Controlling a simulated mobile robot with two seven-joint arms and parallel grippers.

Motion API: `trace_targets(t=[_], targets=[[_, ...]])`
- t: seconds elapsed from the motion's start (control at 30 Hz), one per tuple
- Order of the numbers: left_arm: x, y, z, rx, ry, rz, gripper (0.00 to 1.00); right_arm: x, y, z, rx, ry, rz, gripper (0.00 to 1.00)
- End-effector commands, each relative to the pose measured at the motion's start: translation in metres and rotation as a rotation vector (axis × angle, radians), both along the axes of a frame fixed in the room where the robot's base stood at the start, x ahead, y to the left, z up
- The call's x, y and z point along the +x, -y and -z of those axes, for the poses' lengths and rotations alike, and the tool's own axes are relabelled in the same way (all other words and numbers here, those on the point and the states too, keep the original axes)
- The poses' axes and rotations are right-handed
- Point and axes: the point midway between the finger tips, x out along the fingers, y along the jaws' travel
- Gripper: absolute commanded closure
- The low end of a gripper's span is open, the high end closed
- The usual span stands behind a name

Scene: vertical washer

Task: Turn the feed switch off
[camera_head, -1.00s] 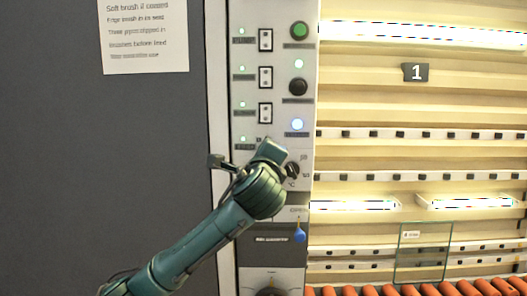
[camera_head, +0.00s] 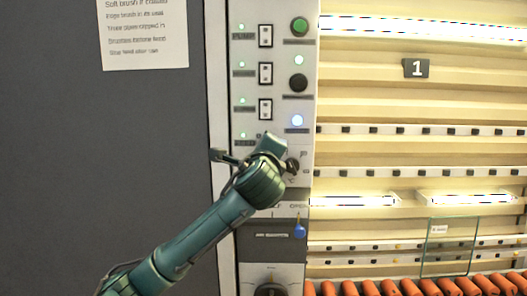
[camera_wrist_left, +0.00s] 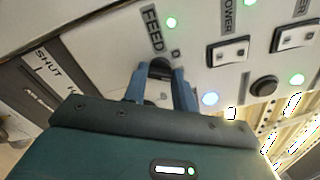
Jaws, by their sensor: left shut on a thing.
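The feed switch (camera_wrist_left: 160,66) shows in the left wrist view as a dark piece just below the FEED label (camera_wrist_left: 152,30), between the fingers of my left gripper (camera_wrist_left: 161,84). The fingers are shut on it, and they hide most of it. A green lamp (camera_wrist_left: 171,22) beside the label is lit. In the head view my left gripper (camera_head: 272,145) is at the fourth row of the control panel (camera_head: 282,205) and covers the switch there. The FEED row's lamp (camera_head: 242,135) is lit green there too. My right gripper is not in view.
Three rocker switches, the lowest one (camera_head: 265,109) nearest my gripper, are stacked above it. A black knob (camera_head: 292,165) is close to its right. A blue-tipped lever (camera_head: 299,231) and a larger dial (camera_head: 270,290) are below. Orange rollers (camera_head: 410,290) line the lower right.

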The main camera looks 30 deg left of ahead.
Motion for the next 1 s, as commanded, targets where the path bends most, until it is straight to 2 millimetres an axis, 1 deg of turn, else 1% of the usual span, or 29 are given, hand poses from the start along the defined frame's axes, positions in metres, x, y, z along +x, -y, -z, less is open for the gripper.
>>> trace_targets(t=[0.27,0.47,0.67,1.0], targets=[[0.0000,0.0002,0.0007,-0.015,0.006,0.000,0.96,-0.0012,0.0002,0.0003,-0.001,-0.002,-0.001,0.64],[0.0001,0.0005,0.0010,-0.082,0.048,0.000,0.96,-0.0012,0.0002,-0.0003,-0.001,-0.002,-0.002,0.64],[0.0003,0.0010,0.0013,-0.212,0.125,0.001,0.96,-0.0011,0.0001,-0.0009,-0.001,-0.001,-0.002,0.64],[0.0002,0.0010,0.0014,-0.486,0.294,0.000,0.96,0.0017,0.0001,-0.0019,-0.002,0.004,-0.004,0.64]])
